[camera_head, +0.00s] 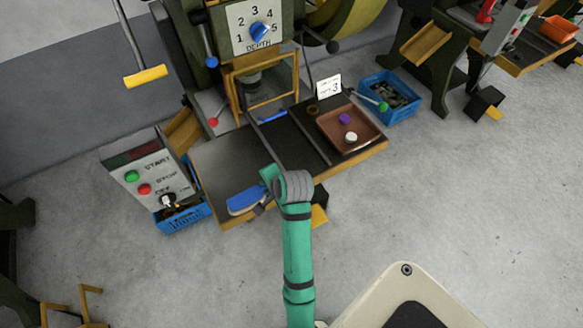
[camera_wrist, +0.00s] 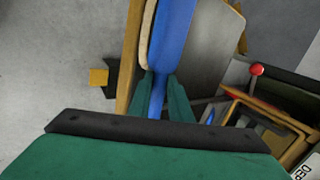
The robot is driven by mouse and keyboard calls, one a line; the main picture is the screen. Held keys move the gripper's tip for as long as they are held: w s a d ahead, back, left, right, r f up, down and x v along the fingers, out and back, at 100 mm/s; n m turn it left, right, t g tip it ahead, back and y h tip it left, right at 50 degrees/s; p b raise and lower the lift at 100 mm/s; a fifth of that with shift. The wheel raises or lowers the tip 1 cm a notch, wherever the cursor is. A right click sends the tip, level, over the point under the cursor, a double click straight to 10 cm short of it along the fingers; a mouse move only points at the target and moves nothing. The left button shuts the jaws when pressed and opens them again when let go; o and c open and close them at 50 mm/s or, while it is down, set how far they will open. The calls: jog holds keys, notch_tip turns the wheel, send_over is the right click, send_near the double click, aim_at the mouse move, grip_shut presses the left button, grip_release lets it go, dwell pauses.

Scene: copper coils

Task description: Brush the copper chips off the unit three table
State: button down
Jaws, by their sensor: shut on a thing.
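My gripper (camera_head: 266,186) is at the front edge of the unit three table (camera_head: 222,158), a dark top with a wooden rim. It is shut on a blue brush (camera_head: 245,199), which is at the table's front left corner. In the wrist view, my green fingers (camera_wrist: 159,96) close on the narrow blue handle of the brush (camera_wrist: 173,35), with its tan side to the left. The table's grey top (camera_wrist: 214,42) lies beyond it. I cannot tell whether the brush touches the top. I cannot make out copper chips on the table.
A brown tray (camera_head: 372,140) with a purple and a white piece sits at the table's right, by a card marked 3 (camera_head: 328,86). The press with a yellow guard (camera_head: 232,96) stands behind. A control box (camera_head: 151,174) stands left; a blue crate (camera_head: 405,106) is right.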

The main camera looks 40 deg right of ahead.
jog(key=shift+w+r, duration=0.2)
jog(key=shift+r, duration=2.3)
jog(key=shift+a+r, duration=0.15)
jog(key=shift+r, duration=0.05)
jog(key=shift+s, duration=0.1)
jog(key=shift+s, duration=0.1)
